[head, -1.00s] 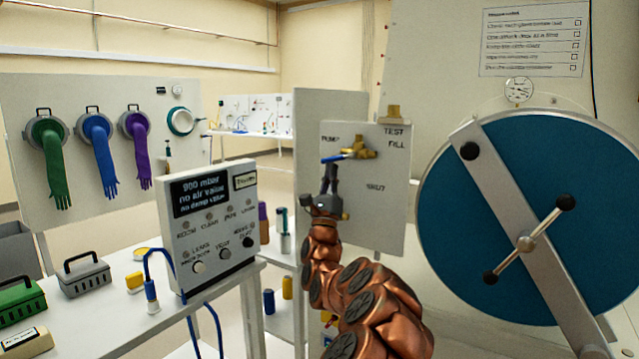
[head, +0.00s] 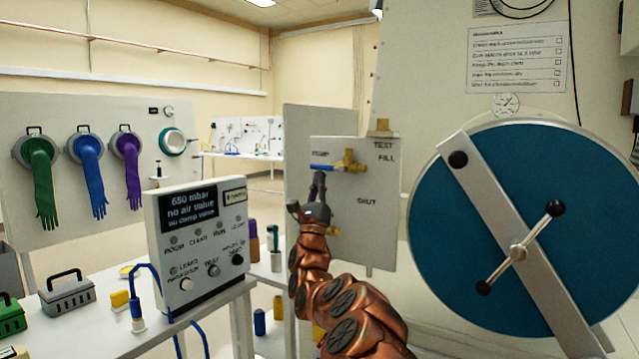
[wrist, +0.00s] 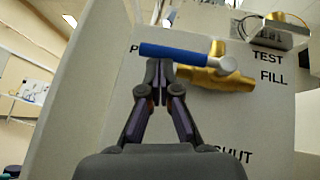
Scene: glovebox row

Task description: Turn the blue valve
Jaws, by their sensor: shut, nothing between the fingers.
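The blue valve handle (head: 322,168) sits on a brass valve body (head: 350,162) on the white panel marked PUMP, TEST, FILL and SHUT. The handle points left, toward the PUMP label, and lies about level. In the wrist view the blue handle (wrist: 172,51) runs across just beyond my fingertips, with the brass body (wrist: 225,78) to its right. My gripper (head: 319,176) is shut and empty, its fingertips (wrist: 160,68) just below the handle in the picture. I cannot tell whether they touch it.
A control box (head: 197,245) reading 650 mbar stands on the bench at left. A large blue round door (head: 440,225) with a bar handle is at right. Green, blue and purple gloves (head: 85,165) hang at far left.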

